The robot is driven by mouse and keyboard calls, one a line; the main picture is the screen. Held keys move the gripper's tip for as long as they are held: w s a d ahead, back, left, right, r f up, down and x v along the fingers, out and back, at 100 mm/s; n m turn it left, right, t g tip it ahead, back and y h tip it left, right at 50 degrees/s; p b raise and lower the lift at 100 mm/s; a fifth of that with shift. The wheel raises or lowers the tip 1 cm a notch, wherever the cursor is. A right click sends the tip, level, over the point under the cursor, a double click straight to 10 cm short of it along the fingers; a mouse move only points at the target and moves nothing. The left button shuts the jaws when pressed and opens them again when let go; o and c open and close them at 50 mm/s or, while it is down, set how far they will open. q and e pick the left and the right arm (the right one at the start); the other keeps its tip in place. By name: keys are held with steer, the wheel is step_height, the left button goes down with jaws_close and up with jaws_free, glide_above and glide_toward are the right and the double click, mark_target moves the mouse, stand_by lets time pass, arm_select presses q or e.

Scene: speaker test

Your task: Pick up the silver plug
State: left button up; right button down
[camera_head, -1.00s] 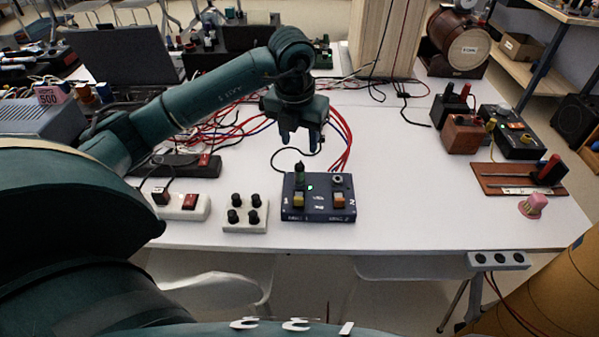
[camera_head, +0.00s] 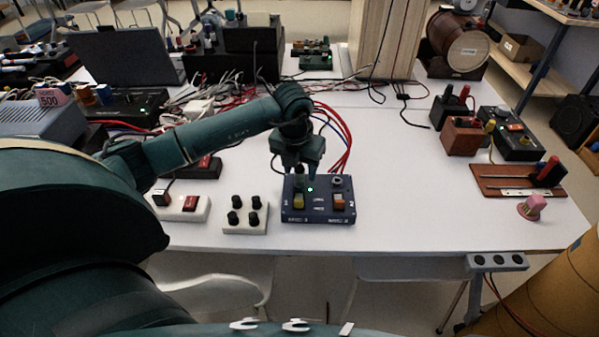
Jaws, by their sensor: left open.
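A dark blue box (camera_head: 318,213) stands near the front edge of the white table, with a yellow switch (camera_head: 299,202), an orange switch (camera_head: 338,202) and a small lit green light. A round silver socket or plug end (camera_head: 337,182) shows at its back right; I cannot tell which it is. My left gripper (camera_head: 298,178) is open and points down at the back left of the box. It hides the upright plug there, which looked dark green with a dark top earlier. I cannot make out a clearly silver plug. My right gripper is not in view.
A white block with several black knobs (camera_head: 245,215) stands just left of the box, beside a white power strip with a red switch (camera_head: 190,204). Red cables (camera_head: 340,130) run behind the gripper. The table right of the box is clear up to a brown board (camera_head: 500,182).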

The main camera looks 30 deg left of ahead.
mark_target(299, 167)
arm_select(q)
steer(key=shift+c, duration=0.6)
jaws_close()
steer(key=shift+r, duration=0.1)
step_height(299, 167, up, 10)
stand_by(0.4)
